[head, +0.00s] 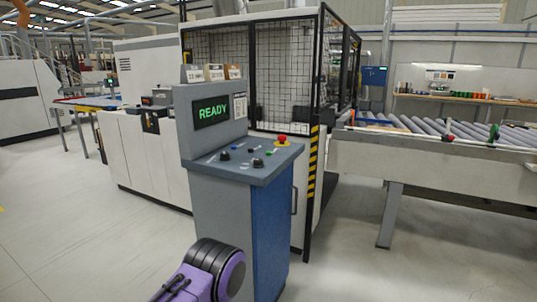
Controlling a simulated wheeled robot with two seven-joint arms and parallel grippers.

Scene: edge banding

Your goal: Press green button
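The control console (228,215) stands in the middle of the head view, a grey and blue cabinet with a sloped top panel. A small green button (269,153) sits on the right part of that panel, near a black knob (258,162). A red mushroom button (282,139) on a yellow base is behind it at the right. The screen (211,111) reads READY in green. A purple and black part of my arm shows at the bottom, in front of the console and below its panel. Neither gripper is in view.
Another black knob (224,155) and a blue button (237,143) are on the panel's left part. A fenced machine (280,70) with a striped post stands behind the console. A roller conveyor (440,150) is at the right. The floor (90,240) at the left is clear.

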